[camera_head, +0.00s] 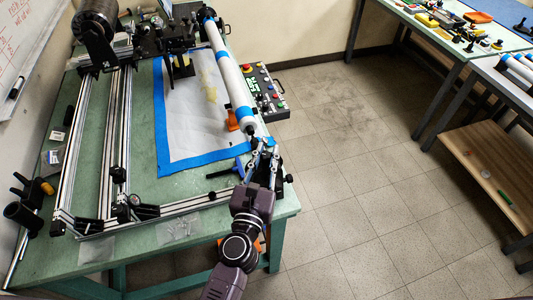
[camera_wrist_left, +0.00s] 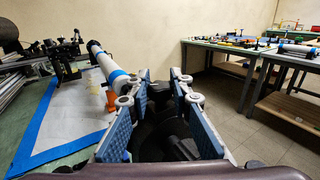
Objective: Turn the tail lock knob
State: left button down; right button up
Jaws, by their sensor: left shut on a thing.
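My left gripper (camera_head: 263,148) is at the near right corner of the green workbench, at the near end of the white tube (camera_head: 228,72) with blue bands. It is shut on the dark tail lock knob, which the fingers mostly hide in the head view. In the left wrist view, the gripper's blue-padded fingers (camera_wrist_left: 159,92) stand on both sides of black parts, and the knob's outline is hard to separate from them. The tube (camera_wrist_left: 106,62) runs away to the upper left there. My right gripper is not in view.
A control box (camera_head: 265,92) with colored buttons stands right of the tube. A metal rail frame (camera_head: 112,150) fills the bench's left. Open floor lies right, before another green table (camera_head: 440,38).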

pick_arm(q)
jog(key=shift+r+m+g+h+p, duration=0.15)
jog(key=shift+m+g+h+p, duration=0.25)
jog(key=shift+m+h+p, duration=0.75)
jog(key=m+g+h, duration=0.1)
jog(key=h, duration=0.1)
jog(key=shift+h, duration=0.35)
jog(key=shift+w+a+f+m+g+h, duration=0.1)
jog(key=shift+f+m+g+h, duration=0.15)
jog(key=shift+m+g+h, duration=0.7)
jog(key=shift+f+m+g+h+b, duration=0.1)
jog(key=shift+m+g+h+b, duration=0.8)
jog(key=shift+h, duration=0.35)
jog(key=m+g+h+b, duration=0.1)
jog(key=m+g+b, duration=0.3)
jog(key=g+b, duration=0.1)
jog(key=m+g+h+b, duration=0.1)
jog(key=m+g+b, duration=0.3)
jog(key=g+b, duration=0.1)
jog(key=m+g+h+b, duration=0.2)
jog(key=m+g+b, duration=0.1)
jog(key=g+b, duration=0.3)
jog(key=shift+m+g, duration=0.4)
jog(key=shift+g, duration=0.15)
jog(key=shift+m+g+y+b, duration=0.4)
jog(key=shift+m+g+b, duration=0.5)
jog(key=shift+g+b, duration=0.35)
